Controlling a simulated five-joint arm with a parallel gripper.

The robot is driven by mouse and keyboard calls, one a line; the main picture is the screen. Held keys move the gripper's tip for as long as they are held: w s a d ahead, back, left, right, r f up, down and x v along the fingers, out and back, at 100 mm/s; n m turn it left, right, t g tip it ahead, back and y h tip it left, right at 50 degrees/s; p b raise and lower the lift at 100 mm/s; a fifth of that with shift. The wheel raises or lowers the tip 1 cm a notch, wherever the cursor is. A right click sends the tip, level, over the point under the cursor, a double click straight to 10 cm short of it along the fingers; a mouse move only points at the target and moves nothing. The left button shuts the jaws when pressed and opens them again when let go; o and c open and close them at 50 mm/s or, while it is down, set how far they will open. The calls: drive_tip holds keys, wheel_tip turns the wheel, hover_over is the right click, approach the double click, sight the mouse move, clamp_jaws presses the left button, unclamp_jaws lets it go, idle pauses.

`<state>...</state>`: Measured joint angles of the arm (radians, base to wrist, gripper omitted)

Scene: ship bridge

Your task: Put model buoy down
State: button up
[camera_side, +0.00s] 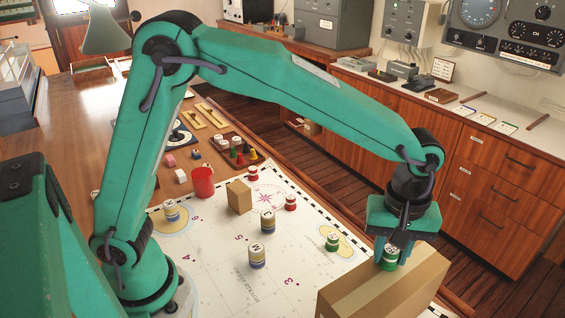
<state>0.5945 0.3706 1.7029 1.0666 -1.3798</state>
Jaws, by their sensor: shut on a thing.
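My gripper (390,247) points down at the right front and is shut on a green and white model buoy (389,262). The buoy is upright, its upper part partly hidden by the fingers. It shows right at the top of a large cardboard box (350,295); I cannot tell whether it touches the box. Another green and white buoy (332,242) stands on the chart (215,275), left of my gripper. Striped blue and tan buoys stand at the middle (267,222), nearer (257,256) and at the left (171,211). Red and white buoys stand farther back (290,203).
A small cardboard box (239,198) and a red cup (203,182) stand at the chart's far part. Game pieces on a board (240,153) lie beyond. The chart between the buoys and the large box has some clear room.

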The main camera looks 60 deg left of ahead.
sight(388, 246)
drive_tip(key=o, duration=0.9)
drive_tip(key=shift+o, duration=0.2)
wheel_tip(388, 246, up, 12)
drive_tip(key=shift+r, duration=0.15)
drive_tip(key=shift+a, duration=0.15)
idle(0.3)
drive_tip(key=s+a+r+m+t, duration=0.1)
drive_tip(key=s+a+m, duration=0.15)
drive_tip(key=a, duration=0.45)
drive_tip(key=s+a+r+m+t, duration=0.1)
drive_tip(key=s+a+m, duration=0.15)
drive_tip(key=a, duration=0.55)
drive_tip(key=s+a+f+m+t, duration=0.3)
drive_tip(key=s+a+f+m, duration=0.1)
drive_tip(key=s+a, duration=0.6)
drive_tip(key=shift+s+a+f+t, duration=0.3)
drive_tip(key=shift+s+f, duration=0.15)
drive_tip(key=shift+f, duration=0.1)
